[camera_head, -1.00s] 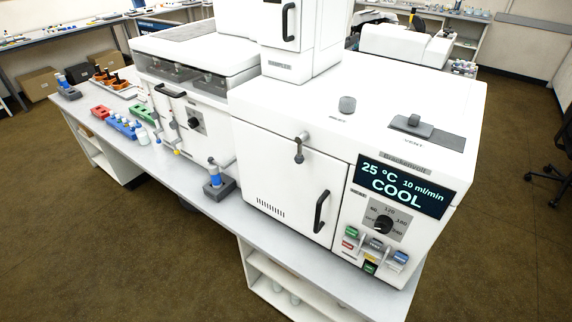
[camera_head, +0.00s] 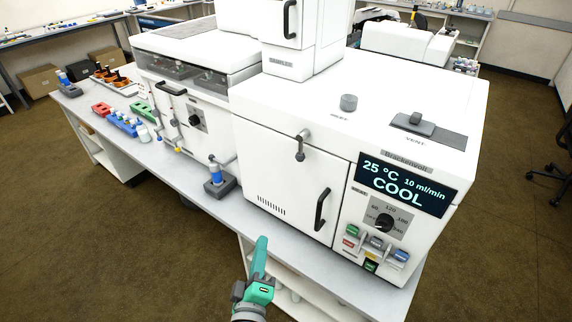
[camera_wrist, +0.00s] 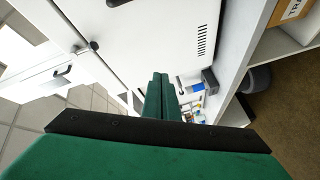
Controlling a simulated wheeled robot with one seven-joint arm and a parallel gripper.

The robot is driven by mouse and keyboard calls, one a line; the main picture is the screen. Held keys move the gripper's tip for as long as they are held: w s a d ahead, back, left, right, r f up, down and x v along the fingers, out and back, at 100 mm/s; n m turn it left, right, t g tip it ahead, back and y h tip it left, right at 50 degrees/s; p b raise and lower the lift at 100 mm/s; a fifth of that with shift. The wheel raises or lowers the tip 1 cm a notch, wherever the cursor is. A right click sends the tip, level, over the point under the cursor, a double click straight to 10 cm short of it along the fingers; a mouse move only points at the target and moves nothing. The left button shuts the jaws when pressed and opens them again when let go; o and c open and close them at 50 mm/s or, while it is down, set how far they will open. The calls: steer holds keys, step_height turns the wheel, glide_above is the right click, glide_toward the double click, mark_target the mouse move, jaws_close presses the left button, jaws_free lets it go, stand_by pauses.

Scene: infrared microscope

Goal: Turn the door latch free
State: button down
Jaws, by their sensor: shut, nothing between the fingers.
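The door latch (camera_head: 301,145) is a grey handle with a rounded dark end, hanging down over the upper edge of the white oven door (camera_head: 285,180). It also shows in the wrist view (camera_wrist: 88,47), left of my fingers. A black bar handle (camera_head: 321,210) is on the door's right side. The door looks closed. My green gripper (camera_head: 262,242) is in front of the machine, below the door and apart from the latch. In the wrist view its two fingers (camera_wrist: 161,78) are together with nothing between them.
The display panel (camera_head: 405,185) reads COOL and 25 °C, with a knob (camera_head: 384,222) and coloured buttons below it. A grey holder with a blue-capped vial (camera_head: 219,182) stands on the bench (camera_head: 170,165) left of the door. Open floor lies in front of the bench.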

mark_target(302, 147)
steer(key=w+r+h, duration=0.2)
steer(key=r, duration=0.5)
steer(key=w+r+h, duration=0.2)
steer(key=w+r, duration=0.1)
steer(key=r, duration=0.5)
steer(key=shift+w+a, duration=0.3)
steer(key=shift+t, duration=0.3)
steer(key=w+d, duration=0.7)
steer(key=w, duration=0.2)
steer(key=shift+w, duration=0.2)
steer(key=shift+a, duration=0.1)
